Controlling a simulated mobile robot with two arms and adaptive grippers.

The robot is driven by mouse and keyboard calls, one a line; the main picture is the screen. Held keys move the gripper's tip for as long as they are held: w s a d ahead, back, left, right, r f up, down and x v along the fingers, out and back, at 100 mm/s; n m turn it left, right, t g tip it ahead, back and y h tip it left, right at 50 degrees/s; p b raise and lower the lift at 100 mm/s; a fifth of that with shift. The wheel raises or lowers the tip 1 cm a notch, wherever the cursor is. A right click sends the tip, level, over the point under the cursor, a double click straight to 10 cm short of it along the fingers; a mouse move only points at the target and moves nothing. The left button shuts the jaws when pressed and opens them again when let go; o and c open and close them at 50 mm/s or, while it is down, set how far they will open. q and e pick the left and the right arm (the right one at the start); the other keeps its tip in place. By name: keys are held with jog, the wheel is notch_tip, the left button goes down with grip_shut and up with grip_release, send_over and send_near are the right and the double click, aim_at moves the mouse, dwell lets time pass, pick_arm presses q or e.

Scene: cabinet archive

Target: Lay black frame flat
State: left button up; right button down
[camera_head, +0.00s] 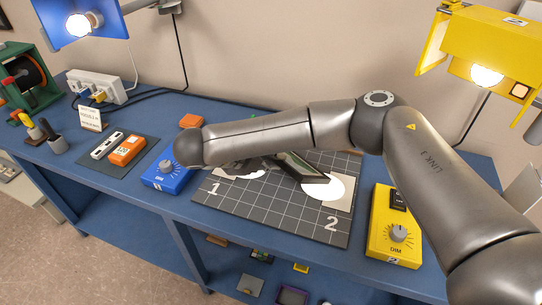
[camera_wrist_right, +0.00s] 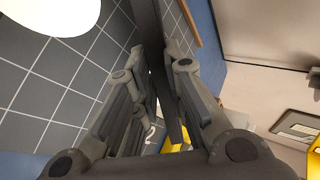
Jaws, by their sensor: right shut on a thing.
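The black frame (camera_head: 314,178) is over the dark grid mat in the head view, tilted, with a greenish panel inside its dark border. Part of it is hidden behind my right arm. My right gripper (camera_head: 268,163), partly hidden under its own arm, is shut on one edge of the frame. In the right wrist view the frame (camera_wrist_right: 147,22) is a dark bar running between the two fingers of the gripper (camera_wrist_right: 157,72). Whether the frame's lower edge touches the mat cannot be told. My left gripper is not in view.
The grid mat (camera_head: 285,215) bears white discs (camera_head: 323,187) and the numbers 1 and 2. A blue dial box (camera_head: 167,174) stands left of it, a yellow dial box (camera_head: 395,228) right. An orange device (camera_head: 128,150) lies farther left. Lamps hang at both sides.

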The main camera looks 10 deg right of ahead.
jog(key=shift+s+a+f+t+h, duration=0.3)
jog(key=shift+a+f+h, duration=0.2)
jog(key=shift+f+h, duration=0.15)
jog(key=shift+s+a+f+t+h, duration=0.15)
jog(key=shift+a+f+t+h, duration=0.25)
jog(key=shift+f, duration=0.45)
jog(key=shift+s+a+f+h+b, duration=0.1)
jog(key=shift+a+f+h+b, duration=0.1)
jog(key=shift+f+h+b, duration=0.25)
jog(key=shift+s+a+f+h+b, duration=0.1)
jog(key=shift+a+f+h+b, duration=0.1)
jog(key=shift+f+h+b, duration=0.15)
